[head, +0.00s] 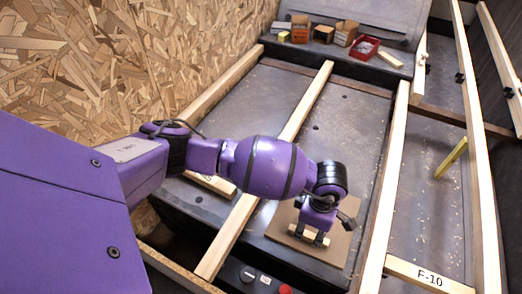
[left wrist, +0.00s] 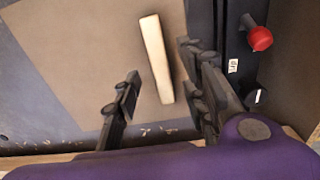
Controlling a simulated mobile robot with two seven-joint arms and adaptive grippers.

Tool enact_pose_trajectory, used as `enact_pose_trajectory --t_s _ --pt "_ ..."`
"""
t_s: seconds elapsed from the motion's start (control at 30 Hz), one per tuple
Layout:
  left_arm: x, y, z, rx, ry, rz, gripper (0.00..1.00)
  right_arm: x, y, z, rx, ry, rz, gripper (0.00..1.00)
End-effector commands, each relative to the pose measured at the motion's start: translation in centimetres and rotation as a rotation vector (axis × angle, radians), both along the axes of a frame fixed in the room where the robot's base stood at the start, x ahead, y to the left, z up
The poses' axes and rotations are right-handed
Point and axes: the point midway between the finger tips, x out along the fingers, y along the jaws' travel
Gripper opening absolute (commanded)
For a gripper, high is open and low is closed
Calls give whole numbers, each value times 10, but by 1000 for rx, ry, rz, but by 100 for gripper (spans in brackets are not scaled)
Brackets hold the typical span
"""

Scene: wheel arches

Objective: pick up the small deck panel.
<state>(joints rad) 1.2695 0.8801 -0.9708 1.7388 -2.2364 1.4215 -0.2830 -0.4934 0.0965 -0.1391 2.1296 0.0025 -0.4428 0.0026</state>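The small deck panel, a flat brown board (head: 341,236), lies on the dark floor between two pale wooden battens. In the left wrist view it fills much of the upper left as a tan sheet (left wrist: 85,50). A pale wooden bar (left wrist: 156,58) stands on it like a handle. My left gripper (head: 310,236) is over the panel, pointing down. In the left wrist view its fingers (left wrist: 161,82) are apart, with the bar between them and gaps visible on both sides. The gripper hides part of the panel in the head view. My right gripper is not in view.
Long wooden battens (head: 385,185) run along both sides of the panel. A dark console edge with a red button (left wrist: 260,39) is close by. Small boxes and a red tray (head: 364,48) stand at the back. A yellow piece (head: 451,158) is at the right.

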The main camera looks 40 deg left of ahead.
Motion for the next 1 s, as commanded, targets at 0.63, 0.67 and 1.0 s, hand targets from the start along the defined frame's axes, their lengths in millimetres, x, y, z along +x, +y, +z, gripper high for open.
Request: enact_pose_trajectory --t_s 0.63,0.67,1.0 --pt "2 -1 -36 -3 -2 -1 15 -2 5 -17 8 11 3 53" --pt "2 -1 -36 -3 -2 -1 12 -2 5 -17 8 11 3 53" --pt "2 -1 -35 -4 -2 -1 0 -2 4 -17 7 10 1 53"
